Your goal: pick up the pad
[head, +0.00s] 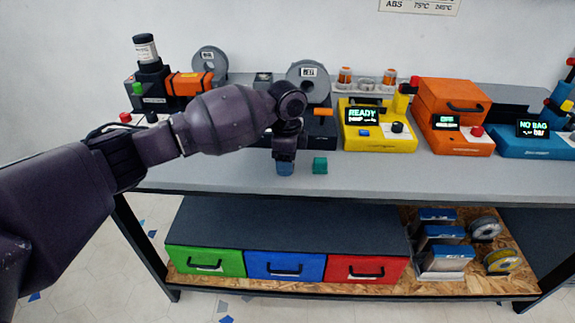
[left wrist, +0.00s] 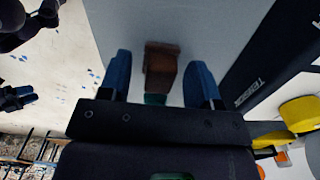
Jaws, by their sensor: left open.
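A small teal block (head: 320,165), which looks like the pad, lies on the grey table top near its front edge. My left gripper (head: 285,168) points down just left of it, apart from it in the head view. In the left wrist view my left gripper (left wrist: 160,88) is open, with a blue finger on each side. A brown block (left wrist: 161,68) shows between these fingers, with a teal patch (left wrist: 155,99) by its lower end. I cannot tell whether they are one thing. My right gripper (left wrist: 25,97) shows at the left edge, too small to judge.
Along the back stand a yellow machine (head: 379,139) reading READY, an orange one (head: 455,137), a blue one (head: 537,143) and grey spools (head: 307,80). Below are green, blue and red drawers (head: 368,269). The table front right of the teal block is clear.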

